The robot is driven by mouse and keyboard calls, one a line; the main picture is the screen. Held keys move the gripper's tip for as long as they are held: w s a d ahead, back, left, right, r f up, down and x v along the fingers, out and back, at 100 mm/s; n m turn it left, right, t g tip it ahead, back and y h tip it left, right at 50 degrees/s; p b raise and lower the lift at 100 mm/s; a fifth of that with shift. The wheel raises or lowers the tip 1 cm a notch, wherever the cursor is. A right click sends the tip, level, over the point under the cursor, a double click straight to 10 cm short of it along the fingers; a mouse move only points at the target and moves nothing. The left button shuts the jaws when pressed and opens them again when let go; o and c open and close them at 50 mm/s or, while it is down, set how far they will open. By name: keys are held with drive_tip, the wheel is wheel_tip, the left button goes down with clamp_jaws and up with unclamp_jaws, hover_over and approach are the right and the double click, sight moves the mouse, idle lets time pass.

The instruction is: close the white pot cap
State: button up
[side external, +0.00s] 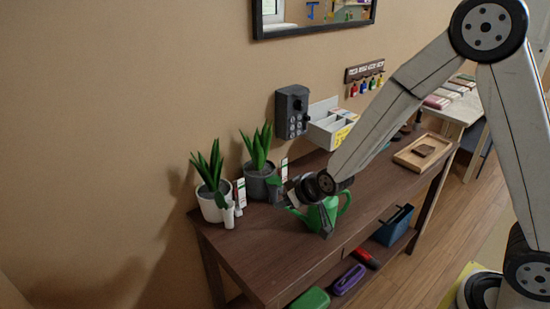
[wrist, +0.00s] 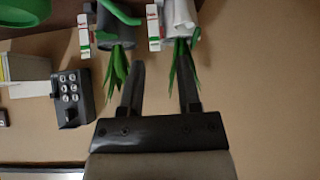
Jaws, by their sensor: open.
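The white pot (side external: 207,206) stands at the left end of the dark wooden table and holds a green spiky plant. A small white piece (side external: 229,214) sticks out at its front right; I cannot tell whether it is the cap. In the wrist view the white pot (wrist: 180,14) is at the top, partly cut off. My gripper (wrist: 161,66) is open and empty, its fingers pointing toward the plants. In the side view my gripper (side external: 299,205) is right of the white pot, apart from it, overlapping the green watering can.
A grey pot (side external: 258,184) with a plant stands beside the white pot. A green watering can (side external: 328,210) is near my gripper. Plant labels stand by the pots. A keypad box (side external: 292,111) and white organizer (side external: 331,127) are by the wall. The table's front left is clear.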

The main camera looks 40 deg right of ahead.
drive_tip(key=s+d+r+g, duration=0.2)
drive_tip(key=s+d+g, duration=0.1)
drive_tip(key=s, duration=0.6)
drive_tip(key=shift+d, duration=0.25)
drive_tip(key=shift+w, duration=0.1)
drive_tip(key=m+t, duration=0.4)
drive_tip(key=t, duration=0.8)
approach(222, 201)
drive_tip(key=shift+w+a+f+h, duration=0.1)
drive_tip(key=shift+w+f+h, duration=0.15)
drive_tip(key=shift+w, duration=0.25)
drive_tip(key=shift+w+a+f+h, duration=0.15)
drive_tip(key=shift+w+f, duration=0.1)
drive_tip(key=shift+w, duration=0.25)
drive_tip(key=shift+w, duration=0.2)
drive_tip(key=shift+w, duration=3.7)
